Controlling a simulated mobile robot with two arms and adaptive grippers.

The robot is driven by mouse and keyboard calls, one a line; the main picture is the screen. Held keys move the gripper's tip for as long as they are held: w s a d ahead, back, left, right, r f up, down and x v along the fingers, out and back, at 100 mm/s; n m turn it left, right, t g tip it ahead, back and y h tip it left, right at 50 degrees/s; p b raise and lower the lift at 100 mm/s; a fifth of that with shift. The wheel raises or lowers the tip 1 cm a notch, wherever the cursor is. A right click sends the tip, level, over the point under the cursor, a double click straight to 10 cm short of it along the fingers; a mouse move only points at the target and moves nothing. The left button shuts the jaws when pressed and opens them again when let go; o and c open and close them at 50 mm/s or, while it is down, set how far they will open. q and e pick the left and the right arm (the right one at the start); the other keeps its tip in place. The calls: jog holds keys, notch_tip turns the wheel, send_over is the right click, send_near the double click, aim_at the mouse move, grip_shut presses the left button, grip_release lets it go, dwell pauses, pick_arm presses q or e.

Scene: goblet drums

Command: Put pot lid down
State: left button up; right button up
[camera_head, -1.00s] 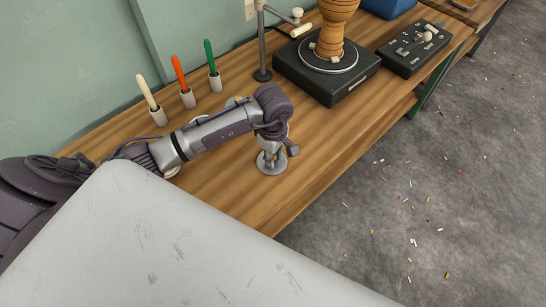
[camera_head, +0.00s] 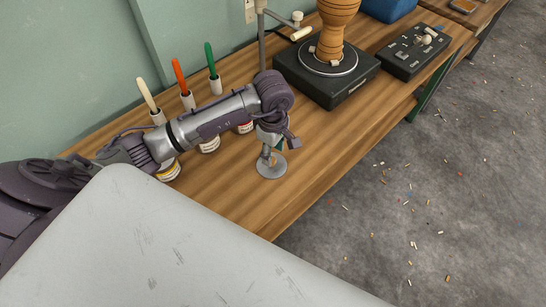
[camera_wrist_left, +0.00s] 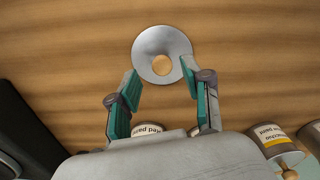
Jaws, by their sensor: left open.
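The pot lid (camera_head: 268,172), a small grey metal disc with a wooden knob, lies flat on the wooden workbench (camera_head: 220,193) near its front edge. It also shows whole in the left wrist view (camera_wrist_left: 148,42), with its round knob facing the camera. My left gripper (camera_head: 277,147) points down over the lid in the head view. In the left wrist view, its teal-padded fingers (camera_wrist_left: 160,78) are apart, with nothing gripped between them, and the knob sits just past the gap between the tips. My right gripper is not in view.
Paint cans (camera_head: 209,147) stand behind the lid, partly hidden by my arm. Brushes (camera_head: 180,75) in holders line the wall. A goblet drum (camera_head: 335,20) sits on a black turntable (camera_head: 330,85), with a control box (camera_head: 405,57) beyond. Bare bench lies right of the lid.

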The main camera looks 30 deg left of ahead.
aim_at(273, 160)
pick_arm(q)
notch_tip(273, 160, up, 8)
jog(key=shift+f, duration=0.1)
dwell(0.6)
